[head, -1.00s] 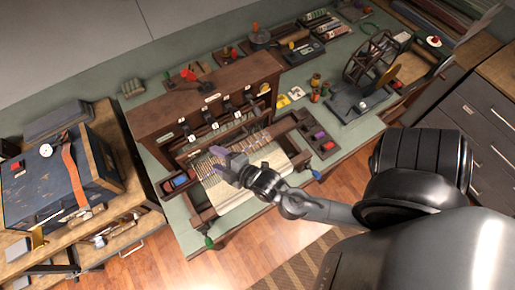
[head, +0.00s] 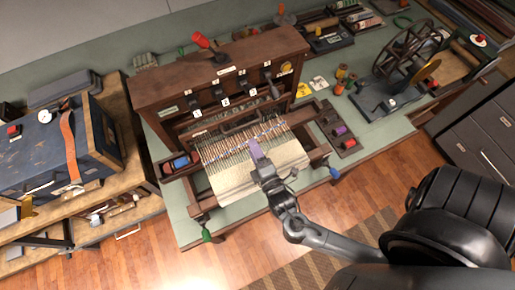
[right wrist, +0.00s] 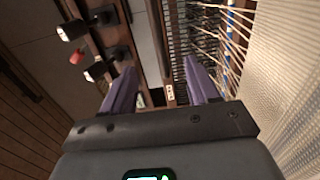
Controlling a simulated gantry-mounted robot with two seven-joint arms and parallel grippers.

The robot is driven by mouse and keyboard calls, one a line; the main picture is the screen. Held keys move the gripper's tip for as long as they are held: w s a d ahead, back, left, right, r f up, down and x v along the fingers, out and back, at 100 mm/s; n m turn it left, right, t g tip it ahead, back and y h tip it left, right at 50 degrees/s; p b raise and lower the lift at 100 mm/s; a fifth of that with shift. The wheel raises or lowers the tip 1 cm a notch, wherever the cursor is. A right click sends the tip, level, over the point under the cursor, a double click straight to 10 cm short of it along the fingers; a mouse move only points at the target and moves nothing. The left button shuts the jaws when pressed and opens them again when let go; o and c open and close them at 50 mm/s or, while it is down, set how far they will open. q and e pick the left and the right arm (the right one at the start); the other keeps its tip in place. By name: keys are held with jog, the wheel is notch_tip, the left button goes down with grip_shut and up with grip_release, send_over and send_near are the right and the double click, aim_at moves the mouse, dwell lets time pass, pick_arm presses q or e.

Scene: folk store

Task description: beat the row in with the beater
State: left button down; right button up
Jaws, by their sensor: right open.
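The wooden table loom (head: 215,75) stands on the green bench, with pale warp threads (head: 240,140) stretched from its frame toward the front. Woven cream cloth (head: 235,183) covers the front part. A dark crossbar with a curved handle (head: 240,122) spans the warp below the levers; I cannot tell for sure that it is the beater. My right gripper (head: 254,148) has purple fingers and is open and empty above the cloth and warp, pointing toward the crossbar. In the right wrist view the open fingers (right wrist: 157,65) have warp threads (right wrist: 232,45) to their right. My left gripper is not in view.
Small trays with coloured spools flank the loom, including a blue one (head: 180,162) on its left and a purple one (head: 340,130) on its right. A spinning wheel (head: 410,50) stands further right. A blue chest (head: 45,145) sits on the left. Wooden floor lies in front.

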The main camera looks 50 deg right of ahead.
jog(key=x, duration=0.8)
jog(key=shift+b, duration=0.35)
jog(key=shift+s, duration=0.1)
grip_shut()
dwell(0.4)
